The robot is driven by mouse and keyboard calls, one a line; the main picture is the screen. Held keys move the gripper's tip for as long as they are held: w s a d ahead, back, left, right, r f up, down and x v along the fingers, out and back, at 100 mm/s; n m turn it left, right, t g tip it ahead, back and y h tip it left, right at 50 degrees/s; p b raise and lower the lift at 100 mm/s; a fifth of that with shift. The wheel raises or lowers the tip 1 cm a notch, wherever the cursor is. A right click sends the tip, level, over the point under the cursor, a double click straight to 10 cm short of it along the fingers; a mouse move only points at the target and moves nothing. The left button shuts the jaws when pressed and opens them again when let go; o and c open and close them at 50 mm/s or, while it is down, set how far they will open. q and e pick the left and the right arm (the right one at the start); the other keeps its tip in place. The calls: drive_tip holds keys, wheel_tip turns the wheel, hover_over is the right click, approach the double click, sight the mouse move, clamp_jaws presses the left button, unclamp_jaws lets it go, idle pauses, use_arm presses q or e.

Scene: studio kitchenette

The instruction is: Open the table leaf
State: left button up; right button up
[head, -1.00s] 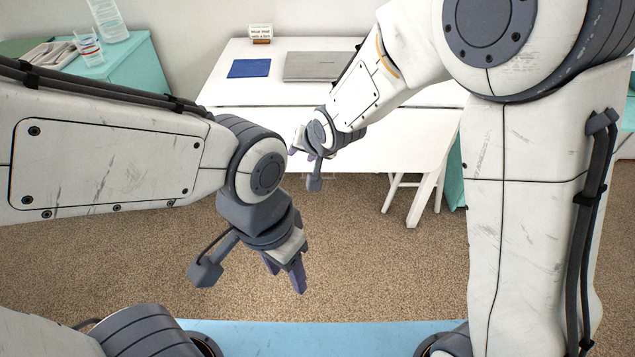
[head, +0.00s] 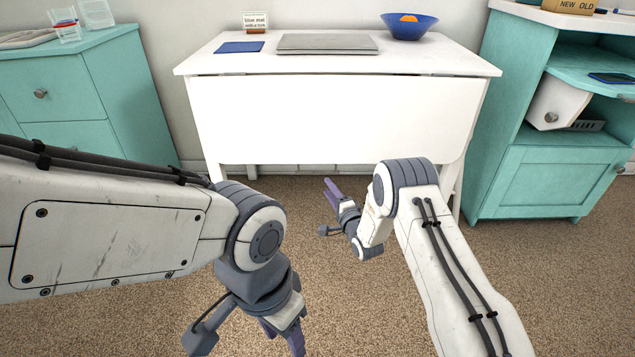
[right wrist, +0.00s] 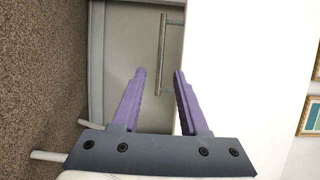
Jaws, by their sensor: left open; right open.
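The white table (head: 440,62) stands ahead in the head view, with its white leaf (head: 330,120) hanging straight down from the front edge. My right gripper (head: 331,191) is open and empty, low in front of the leaf near its bottom edge. In the right wrist view its purple fingers (right wrist: 160,95) are spread apart. A white panel (right wrist: 235,70), apparently the leaf, lies behind the right-hand finger; I cannot tell whether they touch. My left gripper (head: 284,337) hangs fingers down over the carpet, open and away from the leaf.
A closed laptop (head: 327,43), blue mat (head: 240,47), small sign (head: 255,20) and blue bowl (head: 409,27) are on the tabletop. Teal cabinets stand left (head: 75,85) and right (head: 545,180). Carpet (head: 310,290) is clear before the table. The right wrist view shows a bar handle (right wrist: 162,55).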

sight(317, 172)
drive_tip(key=shift+b+x, duration=2.5)
drive_tip(key=shift+x, duration=2.5)
clamp_jaws()
